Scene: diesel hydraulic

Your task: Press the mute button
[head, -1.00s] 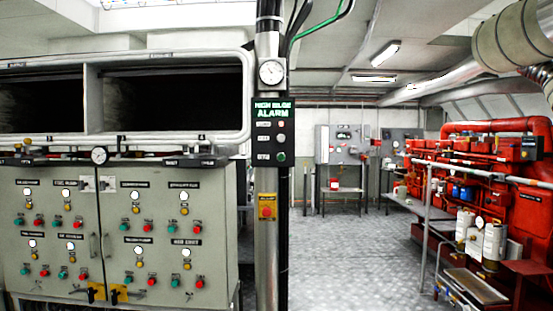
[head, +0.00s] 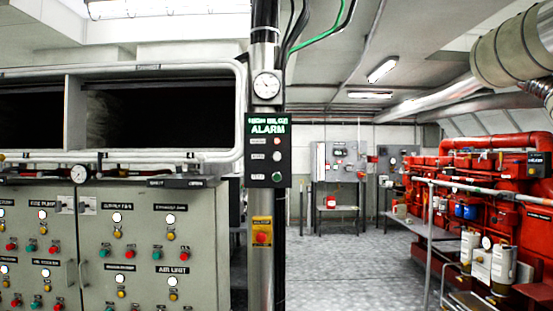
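The alarm panel (head: 282,165) is a narrow dark box with green "ALARM" lettering at its top. It is fixed to the column in the middle of the head view. Three small round controls sit in a column on it: a pale reddish one (head: 277,142) at the top, a whitish one (head: 277,156) in the middle and a green one (head: 276,177) at the bottom. Each has a small label to its left, too blurred to read surely, so I cannot tell which is the mute button. My gripper is not in view.
The column (head: 262,210) carries a round gauge (head: 266,86) above and a yellow box with a red button (head: 261,232) below. Grey control cabinets (head: 140,225) stand at left. A red engine (head: 515,205) stands at right. Open metal floor (head: 340,265) lies right of the column.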

